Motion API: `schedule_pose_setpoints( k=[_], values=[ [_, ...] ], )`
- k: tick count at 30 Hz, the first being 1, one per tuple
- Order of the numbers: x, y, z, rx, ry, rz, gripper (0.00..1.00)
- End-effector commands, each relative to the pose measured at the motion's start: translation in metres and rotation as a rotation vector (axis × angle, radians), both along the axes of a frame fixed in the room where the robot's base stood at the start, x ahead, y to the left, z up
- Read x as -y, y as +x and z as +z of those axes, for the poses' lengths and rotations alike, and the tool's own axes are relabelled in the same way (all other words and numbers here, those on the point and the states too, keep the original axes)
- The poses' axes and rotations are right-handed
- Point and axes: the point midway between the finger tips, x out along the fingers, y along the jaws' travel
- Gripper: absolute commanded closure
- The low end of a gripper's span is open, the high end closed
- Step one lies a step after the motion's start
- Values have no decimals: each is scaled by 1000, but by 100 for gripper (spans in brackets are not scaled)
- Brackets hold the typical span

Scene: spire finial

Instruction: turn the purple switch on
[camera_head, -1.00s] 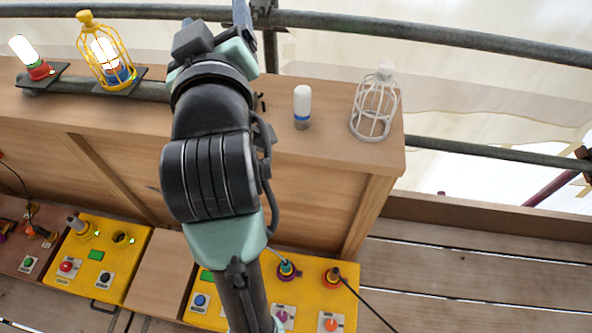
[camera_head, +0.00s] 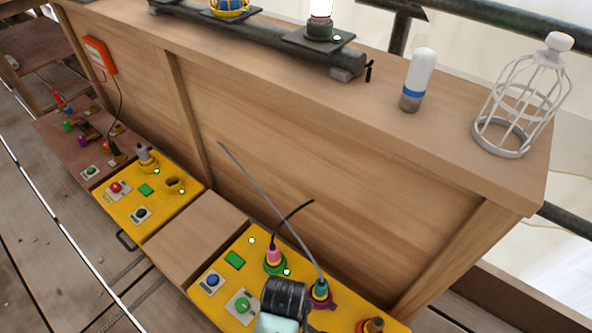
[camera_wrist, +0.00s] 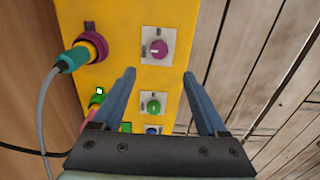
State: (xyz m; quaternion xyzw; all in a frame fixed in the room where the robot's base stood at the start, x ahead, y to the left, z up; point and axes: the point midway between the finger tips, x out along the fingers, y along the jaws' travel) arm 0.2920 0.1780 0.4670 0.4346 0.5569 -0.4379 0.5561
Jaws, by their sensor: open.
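The purple switch (camera_wrist: 157,49) is a round knob on a pale square plate on the yellow panel (camera_wrist: 105,15). A pale mark on the knob runs toward the left. My gripper (camera_wrist: 159,76) is open and empty in the wrist view. Its two blue fingers point toward the purple switch, one to each side and lower in the picture; I cannot tell whether they touch anything. A green knob (camera_wrist: 153,106) shows between the fingers, with a blue knob (camera_wrist: 152,130) below it. In the head view my arm covers the part of the yellow panel (camera_head: 225,305) where the purple switch sits.
A teal plug (camera_wrist: 77,57) with a grey cable sits in a purple socket beside the switches. A second yellow panel (camera_head: 150,205) lies further left. The wooden bench (camera_head: 330,150) stands behind, holding a white-capped lamp (camera_head: 418,80) and a white cage (camera_head: 522,95).

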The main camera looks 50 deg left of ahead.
Motion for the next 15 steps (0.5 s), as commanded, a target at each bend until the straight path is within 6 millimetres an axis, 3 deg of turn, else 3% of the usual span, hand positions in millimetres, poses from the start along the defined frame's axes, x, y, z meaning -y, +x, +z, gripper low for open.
schedule_pose_setpoints(
  k=[15],
  values=[
    [0, 1, -101, 2, 1, -4, 25]
  ],
)
